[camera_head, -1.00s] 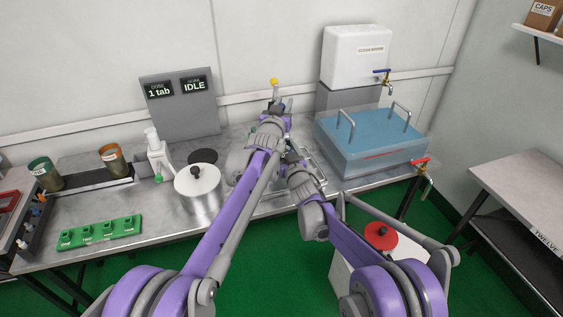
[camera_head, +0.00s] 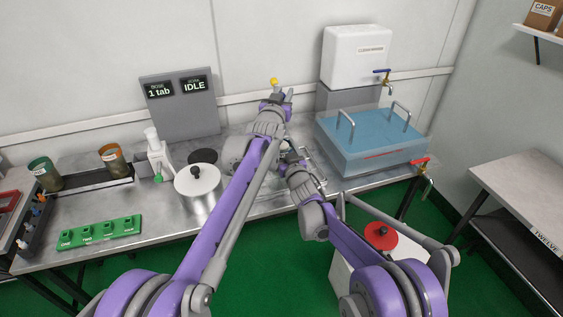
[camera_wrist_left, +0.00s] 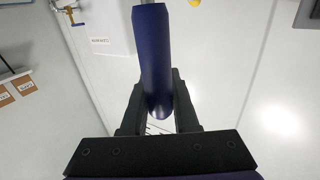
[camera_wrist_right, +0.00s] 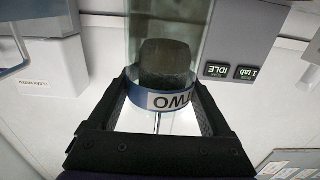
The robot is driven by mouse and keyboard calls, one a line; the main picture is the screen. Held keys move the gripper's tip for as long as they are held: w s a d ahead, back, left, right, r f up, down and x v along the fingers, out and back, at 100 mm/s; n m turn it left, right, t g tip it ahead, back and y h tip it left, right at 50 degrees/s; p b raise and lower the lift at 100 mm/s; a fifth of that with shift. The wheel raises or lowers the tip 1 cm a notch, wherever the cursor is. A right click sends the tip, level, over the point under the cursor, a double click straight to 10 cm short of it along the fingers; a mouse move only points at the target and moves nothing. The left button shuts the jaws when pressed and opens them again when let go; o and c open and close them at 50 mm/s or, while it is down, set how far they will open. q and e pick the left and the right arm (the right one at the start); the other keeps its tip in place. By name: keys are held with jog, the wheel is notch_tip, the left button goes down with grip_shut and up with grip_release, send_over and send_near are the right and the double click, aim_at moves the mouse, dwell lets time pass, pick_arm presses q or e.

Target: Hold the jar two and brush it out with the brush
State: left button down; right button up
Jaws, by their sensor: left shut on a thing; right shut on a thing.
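My left gripper (camera_head: 284,95), high over the bench in the head view, is shut on the dark blue handle of the brush (camera_wrist_left: 154,60). My right gripper (camera_wrist_right: 163,100) is shut around jar two (camera_wrist_right: 208,30), a clear glass jar with a blue band and a label reading "TWO", upside down in that view. A dark cylindrical brush head (camera_wrist_right: 167,65) shows through the glass, with a thin rod running from it past the band. The brush head appears to be inside the jar.
The bench front between rack and pot is clear.

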pick_arm(q)
jog(key=shift+r, duration=0.65)
jog(key=shift+f, duration=0.1)
notch_tip(320, 180, down, 5)
jog(key=shift+r, duration=0.1)
dwell(0.3)
jog(key=shift+r, duration=2.5)
notch_tip(320, 180, down, 5)
